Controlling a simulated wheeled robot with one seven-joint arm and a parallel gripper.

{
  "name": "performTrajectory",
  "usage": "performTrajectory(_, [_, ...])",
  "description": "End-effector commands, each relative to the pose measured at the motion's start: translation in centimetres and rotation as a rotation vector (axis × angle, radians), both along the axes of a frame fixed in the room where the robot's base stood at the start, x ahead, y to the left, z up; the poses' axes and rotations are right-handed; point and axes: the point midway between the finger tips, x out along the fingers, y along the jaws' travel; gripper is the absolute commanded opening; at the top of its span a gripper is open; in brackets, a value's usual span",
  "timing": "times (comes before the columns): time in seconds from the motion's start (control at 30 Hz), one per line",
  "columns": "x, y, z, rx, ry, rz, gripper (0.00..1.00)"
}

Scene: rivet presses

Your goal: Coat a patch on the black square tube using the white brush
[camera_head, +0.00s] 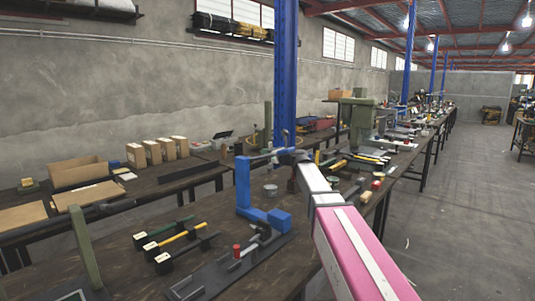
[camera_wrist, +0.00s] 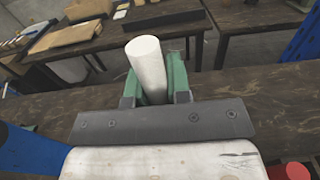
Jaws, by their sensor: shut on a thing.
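My gripper (camera_wrist: 154,86) has green fingers and is shut on a plain white cylinder, which I take to be the white brush (camera_wrist: 148,62). It stands up between the fingers, leaning slightly left. Its bristles cannot be made out. In the head view my pink and white arm reaches over the near table, with its end by the blue press frame; the fingers and brush are too small to tell there. A long dark bar (camera_head: 212,278) lies on the near table, left of my arm. I cannot tell whether it is the black square tube. No coated patch shows.
The blue press frame (camera_head: 243,185) stands upright beside my gripper. Several hammers (camera_head: 175,234) lie left of it, and a red-topped piece (camera_head: 237,251) is in front. Cardboard boxes (camera_head: 160,151) stand on the back table. A blue column (camera_head: 285,70) rises behind.

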Motion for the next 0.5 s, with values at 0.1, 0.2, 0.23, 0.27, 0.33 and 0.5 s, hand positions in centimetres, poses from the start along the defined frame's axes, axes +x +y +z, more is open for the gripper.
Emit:
performTrajectory(0.1, [0.0, 0.0, -0.9, 0.0, 0.001, 0.0, 0.0])
performTrajectory(0.2, [0.0, 0.0, -1.9, 0.0, 0.001, 0.0, 0.0])
performTrajectory(0.23, [0.0, 0.0, -2.2, 0.0, 0.002, 0.0, 0.0])
performTrajectory(0.27, [0.0, 0.0, -2.5, 0.0, 0.002, 0.0, 0.0])
performTrajectory(0.33, [0.0, 0.0, -3.2, 0.0, 0.002, 0.0, 0.0])
performTrajectory(0.5, [0.0, 0.0, -4.6, 0.0, 0.002, 0.0, 0.0])
